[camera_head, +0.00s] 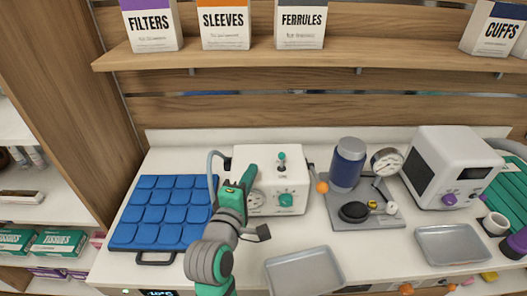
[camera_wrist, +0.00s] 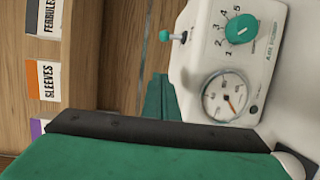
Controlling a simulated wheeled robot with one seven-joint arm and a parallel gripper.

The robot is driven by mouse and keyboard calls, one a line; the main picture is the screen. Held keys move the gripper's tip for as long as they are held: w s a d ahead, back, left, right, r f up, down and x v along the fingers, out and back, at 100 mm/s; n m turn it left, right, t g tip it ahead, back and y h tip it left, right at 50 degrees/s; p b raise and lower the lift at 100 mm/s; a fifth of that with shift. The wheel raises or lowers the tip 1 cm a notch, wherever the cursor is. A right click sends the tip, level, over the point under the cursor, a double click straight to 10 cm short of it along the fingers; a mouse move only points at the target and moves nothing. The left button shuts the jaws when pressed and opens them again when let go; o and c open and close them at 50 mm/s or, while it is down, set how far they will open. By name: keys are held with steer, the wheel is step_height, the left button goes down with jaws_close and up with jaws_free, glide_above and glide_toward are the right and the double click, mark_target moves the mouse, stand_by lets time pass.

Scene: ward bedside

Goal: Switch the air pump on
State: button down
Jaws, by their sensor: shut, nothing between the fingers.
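The air pump (camera_head: 268,160) is a white box on the counter, left of centre. A small toggle switch with a teal tip (camera_head: 282,158) stands on its top, roughly upright; I cannot tell which position it is in. The front has a teal dial (camera_head: 286,199) and a round gauge (camera_head: 256,198). In the wrist view the pump (camera_wrist: 205,55) appears turned sideways, with its toggle (camera_wrist: 165,36) at the left and the numbered dial (camera_wrist: 240,28) at upper right. My green gripper (camera_head: 249,172) is shut and empty at the pump's left front, apart from the toggle.
A blue padded mat (camera_head: 163,212) lies to the left, with a grey hose beside the pump. An orange-knobbed lever (camera_head: 321,187) stands at its right. A grey tray (camera_head: 303,272) lies in front.

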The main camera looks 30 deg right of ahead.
mark_target(271, 169)
steer(key=shift+w+a, duration=0.1)
steer(key=shift+w, duration=0.1)
steer(key=x, duration=0.9)
steer(key=shift+d, duration=0.3)
steer(key=s, duration=0.1)
steer(key=s+d, duration=0.1)
steer(key=shift+s, duration=0.4)
steer(key=shift+s+d+r, duration=0.1)
steer(key=shift+s+d, duration=0.1)
steer(key=shift+s, duration=0.3)
